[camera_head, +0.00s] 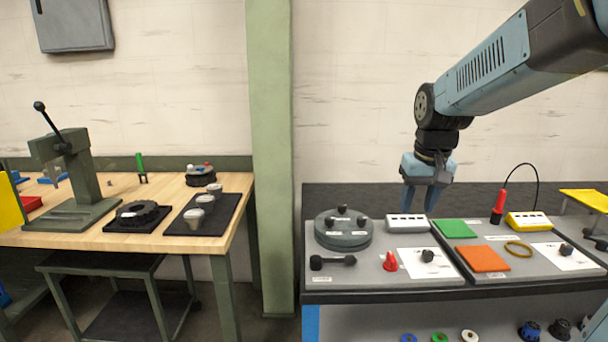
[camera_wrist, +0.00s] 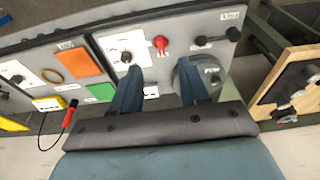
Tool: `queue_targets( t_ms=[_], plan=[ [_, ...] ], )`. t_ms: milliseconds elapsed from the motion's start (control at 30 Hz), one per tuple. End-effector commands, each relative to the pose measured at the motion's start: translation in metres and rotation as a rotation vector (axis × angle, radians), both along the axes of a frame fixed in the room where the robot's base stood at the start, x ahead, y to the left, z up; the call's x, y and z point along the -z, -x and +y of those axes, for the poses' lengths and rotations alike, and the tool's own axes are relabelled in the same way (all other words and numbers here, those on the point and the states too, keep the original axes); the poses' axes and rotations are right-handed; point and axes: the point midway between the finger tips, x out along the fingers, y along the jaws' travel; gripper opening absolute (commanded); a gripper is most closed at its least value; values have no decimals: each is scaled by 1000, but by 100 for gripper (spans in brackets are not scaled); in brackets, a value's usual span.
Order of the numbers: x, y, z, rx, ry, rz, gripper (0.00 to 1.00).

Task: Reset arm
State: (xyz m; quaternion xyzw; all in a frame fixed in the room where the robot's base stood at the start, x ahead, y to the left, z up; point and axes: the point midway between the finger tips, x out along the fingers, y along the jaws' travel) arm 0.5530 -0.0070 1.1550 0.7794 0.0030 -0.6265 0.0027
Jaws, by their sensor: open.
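My arm reaches in from the upper right in the head view. My gripper (camera_head: 420,200) hangs pointing down above the back of the grey workbench (camera_head: 450,290), behind the white box (camera_head: 408,224). Its two blue fingers are apart with nothing between them. In the wrist view my gripper (camera_wrist: 163,82) shows both fingers spread over the bench. One fingertip overlaps the view of the round grey disc fixture (camera_wrist: 205,75), so part of it is hidden. I cannot tell any contact with the bench items.
The bench holds a round fixture (camera_head: 343,228), red part (camera_head: 390,261), black handle (camera_head: 332,262), green pad (camera_head: 456,229), orange pad (camera_head: 483,258), yellow ring (camera_head: 518,249) and yellow box (camera_head: 527,221). A green post (camera_head: 270,150) separates it from the wooden table (camera_head: 215,240) with a press (camera_head: 75,170).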

Motion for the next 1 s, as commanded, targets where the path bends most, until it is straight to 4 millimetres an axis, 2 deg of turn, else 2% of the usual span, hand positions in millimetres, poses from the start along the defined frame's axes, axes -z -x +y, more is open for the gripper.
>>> queue_targets(
  t_ms=[33, 300, 600, 800, 1000],
  plan=[
    [-6, 13, 1, 0, 0, -22, 45],
    [-23, 75, 4, 2, 0, -123, 45],
    [-24, 137, 6, 5, -1, -230, 45],
    [-21, 158, 7, 7, -2, -268, 45],
    [-20, 162, 7, 8, -1, -275, 45]
  ],
)
